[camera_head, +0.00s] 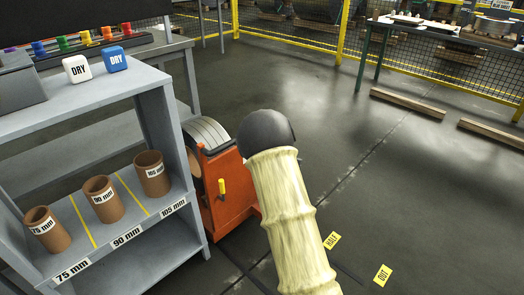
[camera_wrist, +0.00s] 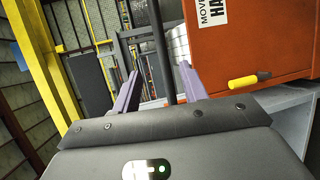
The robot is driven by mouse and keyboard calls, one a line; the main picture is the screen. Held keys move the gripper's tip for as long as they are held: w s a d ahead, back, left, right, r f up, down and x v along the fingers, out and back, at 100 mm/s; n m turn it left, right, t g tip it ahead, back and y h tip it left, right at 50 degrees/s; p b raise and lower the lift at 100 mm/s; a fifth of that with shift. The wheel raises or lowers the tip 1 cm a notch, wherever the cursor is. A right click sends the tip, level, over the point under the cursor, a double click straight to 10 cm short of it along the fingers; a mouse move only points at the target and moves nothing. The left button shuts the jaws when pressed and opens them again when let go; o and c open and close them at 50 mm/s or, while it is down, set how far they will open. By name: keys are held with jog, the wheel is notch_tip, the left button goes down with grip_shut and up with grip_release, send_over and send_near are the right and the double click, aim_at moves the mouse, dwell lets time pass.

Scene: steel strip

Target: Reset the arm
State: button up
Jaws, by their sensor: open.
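My gripper (camera_wrist: 160,85) shows in the wrist view with its two purple-grey fingers apart and nothing held between them. A dark upright pole shows in the gap, seemingly behind the fingers. In the head view my arm (camera_head: 285,215), in a cream sleeve with a dark rounded end, reaches up over the floor to the right of the orange machine (camera_head: 228,190). The gripper itself is hidden in that view. The orange machine also fills the upper right of the wrist view (camera_wrist: 255,45), with a white label and a yellow handle, close to the right finger.
A grey shelf unit (camera_head: 105,98) at left bears a white DRY block (camera_head: 76,69) and a blue DRY block (camera_head: 115,59). Below stand brown tubes (camera_head: 103,199) over millimetre labels. Yellow floor tags (camera_head: 382,275) lie lower right. Open floor extends right toward wooden beams (camera_head: 408,103).

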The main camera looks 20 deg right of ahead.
jog(key=shift+s+r, duration=0.1)
jog(key=shift+s, duration=0.5)
jog(key=s+a+r+m+g+h, duration=0.1)
jog(key=s+a+m+g, duration=0.25)
jog(key=s+m, duration=0.6)
jog(key=s+a+m+g+p, duration=0.15)
jog(key=s+m+g, duration=0.3)
jog(key=s, duration=0.95)
jog(key=s+a+r+m+g+h, duration=0.1)
jog(key=s+a+m+g, duration=0.35)
jog(key=s, duration=0.75)
notch_tip(320, 180, up, 37)
jog(key=d+m+p, duration=0.1)
jog(key=p, duration=3.5)
jog(key=shift+w+d+g+p, duration=0.25)
jog(key=shift+g+p, duration=0.15)
jog(key=shift+g, duration=0.05)
